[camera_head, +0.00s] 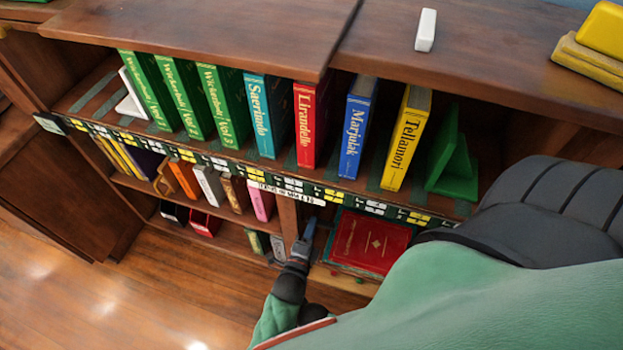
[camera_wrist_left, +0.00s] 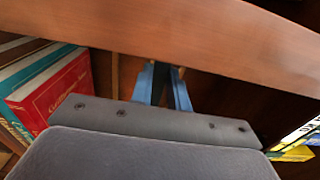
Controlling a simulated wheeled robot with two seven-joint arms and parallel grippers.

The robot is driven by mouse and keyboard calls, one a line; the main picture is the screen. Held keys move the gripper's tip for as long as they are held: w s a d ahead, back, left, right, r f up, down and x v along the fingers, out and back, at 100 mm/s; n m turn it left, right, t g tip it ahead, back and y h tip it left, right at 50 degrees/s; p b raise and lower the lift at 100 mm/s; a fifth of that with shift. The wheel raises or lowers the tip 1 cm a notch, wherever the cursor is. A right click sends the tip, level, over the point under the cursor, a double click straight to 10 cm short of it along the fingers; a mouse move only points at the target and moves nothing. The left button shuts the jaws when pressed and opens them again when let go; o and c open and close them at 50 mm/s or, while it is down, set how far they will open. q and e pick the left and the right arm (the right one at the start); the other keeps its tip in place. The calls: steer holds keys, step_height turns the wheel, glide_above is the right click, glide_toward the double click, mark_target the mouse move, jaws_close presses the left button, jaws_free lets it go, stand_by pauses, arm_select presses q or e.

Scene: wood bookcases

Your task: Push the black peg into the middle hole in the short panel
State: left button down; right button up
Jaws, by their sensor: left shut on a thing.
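My left gripper (camera_head: 307,231) reaches into the lower part of the bookcase, beside the short upright panel (camera_head: 287,213) between the lower bays. In the left wrist view, its blue fingers (camera_wrist_left: 164,84) are close together under a wooden shelf board. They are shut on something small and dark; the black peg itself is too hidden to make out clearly. The middle hole in the panel cannot be made out, so I cannot tell whether the peg touches it. My right gripper is not in view.
A red book (camera_head: 368,243) lies flat in the bay just right of the left gripper. A pink book (camera_head: 260,200) stands left of the panel. The labelled shelf edge (camera_head: 235,168) runs above the gripper. Open floor (camera_head: 150,300) lies at lower left.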

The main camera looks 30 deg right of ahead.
arm_select(q)
steer(key=shift+w+a+p, duration=0.3)
steer(key=shift+w+a, duration=0.55)
steer(key=shift+w, duration=0.15)
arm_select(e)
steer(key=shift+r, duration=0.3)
arm_select(q)
steer(key=c, duration=1.3)
jaws_free()
